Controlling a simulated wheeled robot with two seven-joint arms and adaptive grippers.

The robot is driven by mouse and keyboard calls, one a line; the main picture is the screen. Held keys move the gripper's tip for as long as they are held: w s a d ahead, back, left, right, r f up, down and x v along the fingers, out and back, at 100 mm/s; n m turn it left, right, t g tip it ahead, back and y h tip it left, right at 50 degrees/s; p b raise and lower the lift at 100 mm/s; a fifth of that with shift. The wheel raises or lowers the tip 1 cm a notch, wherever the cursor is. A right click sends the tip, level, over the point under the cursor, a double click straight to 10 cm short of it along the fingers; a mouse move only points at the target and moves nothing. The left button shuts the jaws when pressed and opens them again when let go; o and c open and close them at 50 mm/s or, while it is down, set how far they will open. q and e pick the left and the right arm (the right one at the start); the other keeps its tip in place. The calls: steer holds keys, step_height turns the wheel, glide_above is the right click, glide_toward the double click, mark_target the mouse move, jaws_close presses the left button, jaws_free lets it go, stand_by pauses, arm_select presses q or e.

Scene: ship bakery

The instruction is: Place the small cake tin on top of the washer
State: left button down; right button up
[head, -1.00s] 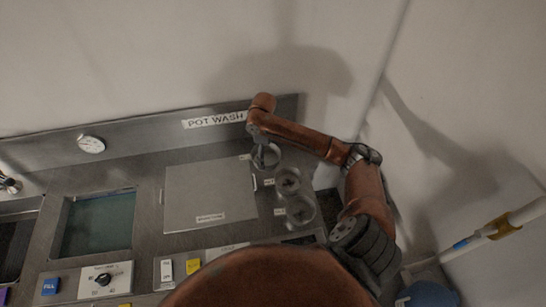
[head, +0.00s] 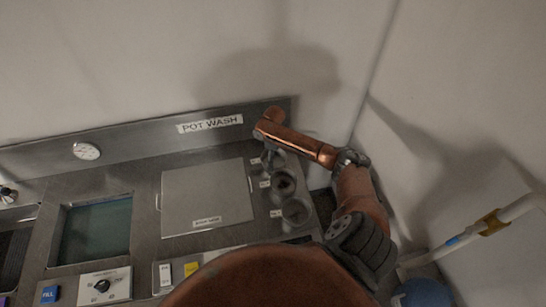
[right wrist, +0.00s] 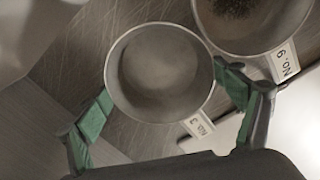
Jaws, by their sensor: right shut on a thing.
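The small cake tin, a round grey metal tin tagged "No. 3", sits between the green pads in the right wrist view (right wrist: 160,72). My right gripper (head: 272,159) is at the far end of the tin row in the head view, shut on this tin. The gripper hides most of the tin there, and I cannot tell whether it is clear of the steel top. The washer is the steel unit marked "POT WASH", with a square pale plate (head: 206,194) on its top, left of the tins. My left gripper is not in view.
A tin with a "No. 9"-like tag (right wrist: 247,25) stands close beside the held tin. In the head view, a middle tin (head: 284,184) and a nearer, larger tin (head: 297,212) line the right edge. The square plate is bare. A wall rises behind.

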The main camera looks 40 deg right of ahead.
steer(key=o, duration=0.9)
steer(key=shift+f, duration=0.1)
steer(key=shift+o, duration=0.2)
step_height(320, 180, up, 12)
steer(key=b, duration=0.1)
steer(key=shift+r, duration=0.2)
